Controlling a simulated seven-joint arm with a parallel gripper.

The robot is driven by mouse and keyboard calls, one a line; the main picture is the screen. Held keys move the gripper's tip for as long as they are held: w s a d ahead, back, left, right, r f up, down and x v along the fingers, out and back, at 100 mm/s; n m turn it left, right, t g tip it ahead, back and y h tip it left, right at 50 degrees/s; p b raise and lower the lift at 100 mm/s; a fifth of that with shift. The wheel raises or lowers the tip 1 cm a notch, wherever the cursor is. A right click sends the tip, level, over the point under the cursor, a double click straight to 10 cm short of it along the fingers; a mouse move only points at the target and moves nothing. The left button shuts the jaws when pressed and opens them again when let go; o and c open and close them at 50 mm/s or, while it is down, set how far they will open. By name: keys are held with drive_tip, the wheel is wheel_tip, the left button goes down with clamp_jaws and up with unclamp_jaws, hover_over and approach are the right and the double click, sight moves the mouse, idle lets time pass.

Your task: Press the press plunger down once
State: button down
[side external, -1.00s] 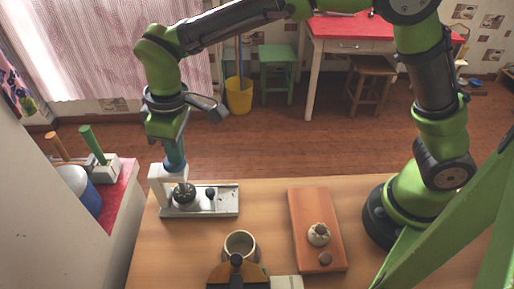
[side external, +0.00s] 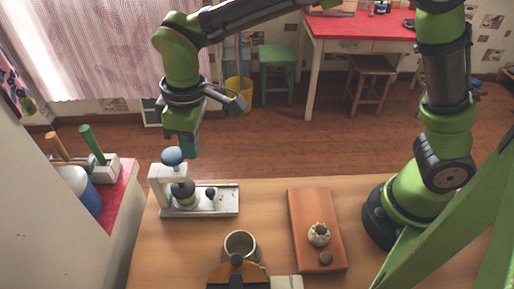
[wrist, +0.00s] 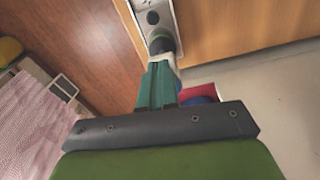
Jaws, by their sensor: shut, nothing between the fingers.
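The press (side external: 154,183) stands at the back left of the wooden table, with a pale frame and a metal base. Its plunger is topped by a blue-grey knob (side external: 172,156), which stands up clear of the frame. Below is a dark rounded part (side external: 183,190) over the base. My gripper (side external: 190,154) has teal fingers, shut and empty, pointing down just right of the knob in the side view. I cannot tell exactly how far apart they are. In the wrist view, the shut fingers (wrist: 160,66) reach toward the press (wrist: 151,5), partly hiding it.
An orange-brown board (side external: 303,220) with a small pale pot (side external: 319,234) lies right of the press. A grey cup (side external: 240,244) stands in front. A red-topped side counter (side external: 119,200) with a blue-and-white container (side external: 80,190) is at left. Table between press and board is clear.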

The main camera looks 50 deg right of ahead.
wheel_tip(320, 180, up, 16)
drive_tip(key=s+d, duration=0.1)
drive_tip(key=shift+s+f, duration=0.15)
drive_tip(key=shift+f, duration=0.1)
idle(0.5)
drive_tip(key=s+d+f+m+t, duration=0.2)
drive_tip(key=s+d+m, duration=0.1)
drive_tip(key=d, duration=0.4)
drive_tip(key=s+d+f+m+t, duration=0.2)
drive_tip(key=s+d+f+m, duration=0.1)
drive_tip(key=d, duration=0.5)
drive_tip(key=s+d+f+m+t+y, duration=0.1)
drive_tip(key=s+d+f+m+t, duration=0.1)
drive_tip(key=s+d+m, duration=0.3)
drive_tip(key=shift+s+d+f+m, duration=0.3)
drive_tip(key=shift+d+f, duration=0.2)
drive_tip(key=shift+d, duration=0.65)
drive_tip(key=c, duration=1.8)
unclamp_jaws()
